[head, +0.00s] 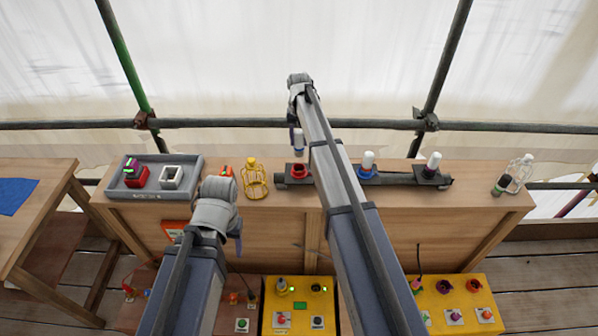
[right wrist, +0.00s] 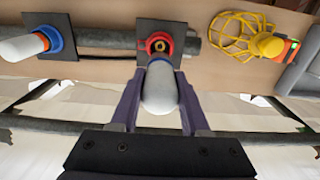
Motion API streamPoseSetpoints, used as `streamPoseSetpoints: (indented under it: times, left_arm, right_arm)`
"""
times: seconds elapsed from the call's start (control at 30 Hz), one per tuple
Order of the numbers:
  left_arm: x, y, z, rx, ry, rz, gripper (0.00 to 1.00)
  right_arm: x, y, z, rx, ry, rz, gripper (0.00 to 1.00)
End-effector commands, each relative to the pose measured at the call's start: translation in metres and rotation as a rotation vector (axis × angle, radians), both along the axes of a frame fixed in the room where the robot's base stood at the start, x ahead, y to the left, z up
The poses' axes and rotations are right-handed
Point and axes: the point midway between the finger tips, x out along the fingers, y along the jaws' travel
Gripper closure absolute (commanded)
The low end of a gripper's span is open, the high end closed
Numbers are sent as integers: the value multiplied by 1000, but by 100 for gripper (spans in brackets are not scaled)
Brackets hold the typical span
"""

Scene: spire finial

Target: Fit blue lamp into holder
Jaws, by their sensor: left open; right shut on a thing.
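My right gripper (head: 294,132) is shut on a pale, white-topped lamp (head: 299,143). It holds the lamp upright just above the red holder (head: 299,171), apparently with a small gap. In the right wrist view the fingers (right wrist: 158,105) grip both sides of the lamp (right wrist: 160,88), whose far end overlaps the near rim of the red holder (right wrist: 155,43). A blue holder (head: 367,174) carries another white-topped lamp (head: 368,159). My left gripper (head: 238,238) is open and empty in front of the bench, its fingers barely visible.
A third white-topped lamp (head: 432,161) stands at the right end of the dark rail (head: 398,178). A yellow wire cage (head: 254,179) and a grey tray (head: 195,183) are to the left. Yellow control boxes (head: 300,306) are below.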

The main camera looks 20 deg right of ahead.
Motion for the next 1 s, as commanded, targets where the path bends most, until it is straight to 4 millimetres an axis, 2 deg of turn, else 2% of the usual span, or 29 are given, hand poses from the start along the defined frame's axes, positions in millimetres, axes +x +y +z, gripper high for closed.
streamPoseSetpoints:
  times: [0.03, 0.23, 0.37, 0.67, 1.0]
  left_arm:
    - [0, 0, 7, 0, 0, 1, 42]
    - [0, 0, 0, 0, 0, 1, 42]
    - [0, 0, -13, 0, 0, -2, 42]
    - [0, 0, -57, 1, 0, -4, 42]
    - [0, 0, -65, 1, 0, -3, 42]
  right_arm:
    - [-1, 1, 7, 0, 0, 0, 100]
    - [-1, 1, 0, 0, 0, 0, 100]
    - [-1, 1, -13, 0, 0, 0, 100]
    - [-1, 1, -57, 0, 0, 1, 100]
    - [-1, 1, -65, 0, 0, 1, 100]
